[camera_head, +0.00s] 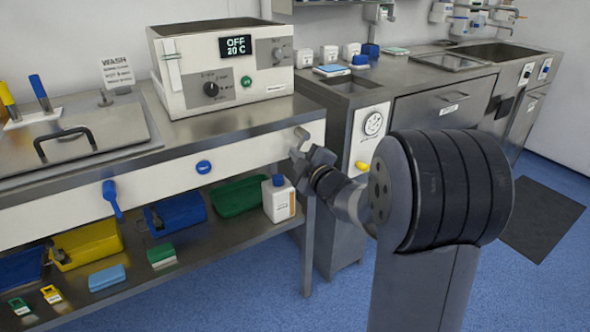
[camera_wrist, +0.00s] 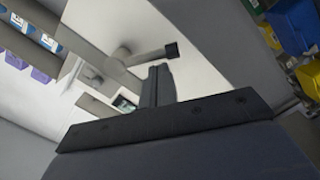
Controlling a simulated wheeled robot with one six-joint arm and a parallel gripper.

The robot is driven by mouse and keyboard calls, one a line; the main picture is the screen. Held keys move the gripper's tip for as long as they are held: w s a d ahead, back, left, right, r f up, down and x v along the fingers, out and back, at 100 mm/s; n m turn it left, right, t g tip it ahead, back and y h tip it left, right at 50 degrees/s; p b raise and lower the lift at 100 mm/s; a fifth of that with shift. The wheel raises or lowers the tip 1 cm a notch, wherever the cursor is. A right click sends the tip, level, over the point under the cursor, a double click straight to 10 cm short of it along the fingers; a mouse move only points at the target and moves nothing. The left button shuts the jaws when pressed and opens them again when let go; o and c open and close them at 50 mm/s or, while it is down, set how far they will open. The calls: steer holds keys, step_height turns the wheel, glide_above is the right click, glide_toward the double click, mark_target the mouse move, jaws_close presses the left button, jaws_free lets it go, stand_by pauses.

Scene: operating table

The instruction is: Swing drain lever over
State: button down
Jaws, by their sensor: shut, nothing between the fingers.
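A light grey lever (camera_head: 300,134) is at the right end of the white front panel, beside my gripper (camera_head: 306,158). In the wrist view the lever (camera_wrist: 144,57) runs sideways from a round pivot to a dark square tip. My gripper (camera_wrist: 158,72) is shut and empty, with its fingertips close to the lever near that tip. I cannot tell whether they touch. A blue lever (camera_head: 112,199) hangs down on the same panel farther left, away from my gripper. The frames do not label either lever as the drain.
The white bath unit (camera_head: 222,68) reads OFF 20 C on the steel counter. A lower shelf holds a white bottle (camera_head: 279,199), a green bin (camera_head: 238,197) and other bins. A gauge cabinet (camera_head: 368,135) stands right of the panel. Blue floor is open in front.

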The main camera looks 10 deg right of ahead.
steer(key=n+b, duration=0.1)
steer(key=b, duration=0.1)
steer(key=d+f+n+b, duration=0.1)
steer(key=n+b, duration=0.1)
steer(key=d+f+n+b, duration=0.1)
steer(key=n+b, duration=0.1)
steer(key=shift+w+d, duration=0.1)
steer(key=shift+w, duration=0.25)
steer(key=shift+d, duration=0.1)
stand_by(0.4)
